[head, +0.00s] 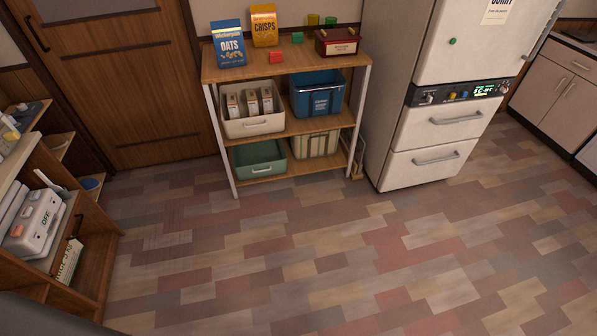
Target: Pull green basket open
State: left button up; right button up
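The green basket (259,160) sits on the bottom shelf of a wooden shelf unit (288,61), on its left side. It has a pale handle on its front face. Its front is near the shelf's front edge, and it looks empty from here. Neither of my grippers shows in the head view.
Above the green basket is a white basket (254,126) with several cartons. A blue basket (317,95) and a striped basket (318,145) stand to the right. A white fridge (418,105) stands right of the unit. The tiled floor (330,240) in front is clear.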

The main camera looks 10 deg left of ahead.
aim_at(251, 160)
jog(key=z, duration=0.55)
jog(key=i, duration=2.65)
jog(key=u, duration=1.35)
